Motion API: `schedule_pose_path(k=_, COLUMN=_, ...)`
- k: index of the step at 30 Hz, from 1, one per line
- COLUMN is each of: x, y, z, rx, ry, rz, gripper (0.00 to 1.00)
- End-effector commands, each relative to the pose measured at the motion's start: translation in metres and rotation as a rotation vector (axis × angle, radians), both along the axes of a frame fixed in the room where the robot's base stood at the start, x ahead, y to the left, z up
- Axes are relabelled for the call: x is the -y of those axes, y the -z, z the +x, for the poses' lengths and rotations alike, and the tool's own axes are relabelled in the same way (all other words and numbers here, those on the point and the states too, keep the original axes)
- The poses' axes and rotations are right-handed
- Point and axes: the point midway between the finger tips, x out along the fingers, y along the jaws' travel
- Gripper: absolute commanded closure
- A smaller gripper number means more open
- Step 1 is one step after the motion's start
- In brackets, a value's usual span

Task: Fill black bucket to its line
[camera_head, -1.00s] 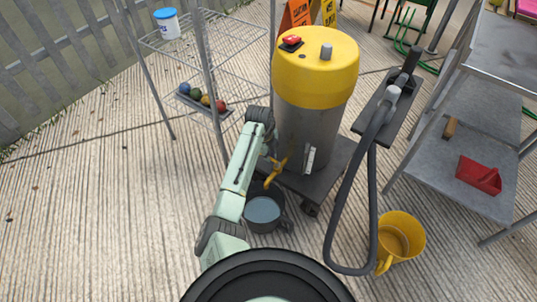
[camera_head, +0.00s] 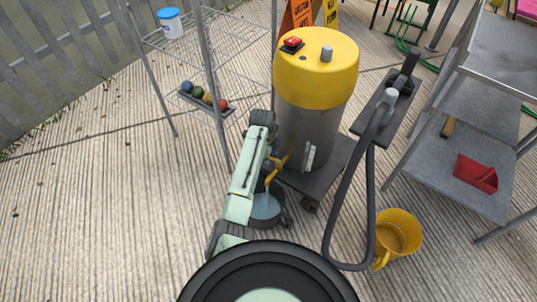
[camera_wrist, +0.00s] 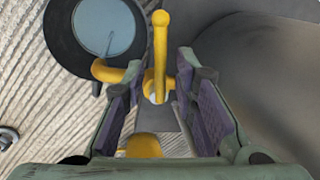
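The black bucket (camera_head: 279,222) stands on the ground beside the tank's base, with light blue water (camera_head: 265,206) inside. In the wrist view the bucket (camera_wrist: 60,43) is at the upper left, and its water (camera_wrist: 103,27) shows a thin streak like a falling stream. The yellow tap (camera_head: 279,163) is low on the yellow-topped grey tank (camera_head: 310,125). In the wrist view the tap's handle (camera_wrist: 160,50) points up the picture, and its spout reaches left to the bucket. My gripper (camera_wrist: 160,95) is open, with its fingers apart on either side of the tap. I cannot make out the fill line.
A grey hose (camera_head: 345,205) loops down right of the tank. A yellow bucket (camera_head: 397,232) stands at the right. A wire rack (camera_head: 205,50) is at the left, and a metal shelf unit (camera_head: 465,170) at the right. Open ground lies at the left.

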Motion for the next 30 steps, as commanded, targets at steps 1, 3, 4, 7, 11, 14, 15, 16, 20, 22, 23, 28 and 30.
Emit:
schedule_pose_path(k=1, x=0.000, y=0.000, z=0.000, rx=0.000, ry=0.000, rz=0.000, gripper=0.70)
schedule_pose_path(k=3, x=0.000, y=0.000, z=0.000, rx=0.000, ry=0.001, rz=0.000, gripper=0.70)
schedule_pose_path(k=4, x=0.000, y=0.000, z=0.000, rx=0.000, ry=0.001, rz=0.000, gripper=0.70)
schedule_pose_path(k=7, x=0.000, y=0.000, z=0.000, rx=0.000, ry=0.001, rz=0.000, gripper=0.70)
schedule_pose_path(k=11, x=0.000, y=-0.004, z=0.000, rx=0.001, ry=0.001, rz=0.000, gripper=0.70)
schedule_pose_path(k=14, x=-0.001, y=-0.015, z=-0.002, rx=0.003, ry=0.001, rz=-0.001, gripper=0.70)
schedule_pose_path(k=15, x=-0.001, y=-0.021, z=-0.003, rx=0.003, ry=0.001, rz=-0.001, gripper=0.70)
schedule_pose_path(k=16, x=-0.001, y=-0.027, z=-0.004, rx=0.004, ry=0.001, rz=-0.001, gripper=0.70)
schedule_pose_path(k=20, x=-0.004, y=-0.055, z=-0.009, rx=0.004, ry=0.001, rz=0.000, gripper=0.70)
schedule_pose_path(k=22, x=-0.005, y=-0.070, z=-0.012, rx=0.005, ry=0.001, rz=-0.001, gripper=0.70)
schedule_pose_path(k=23, x=-0.006, y=-0.076, z=-0.013, rx=0.005, ry=0.002, rz=0.001, gripper=0.70)
schedule_pose_path(k=28, x=-0.008, y=-0.104, z=-0.018, rx=0.003, ry=0.001, rz=0.000, gripper=0.70)
schedule_pose_path(k=30, x=-0.008, y=-0.110, z=-0.020, rx=0.001, ry=0.001, rz=0.000, gripper=0.70)
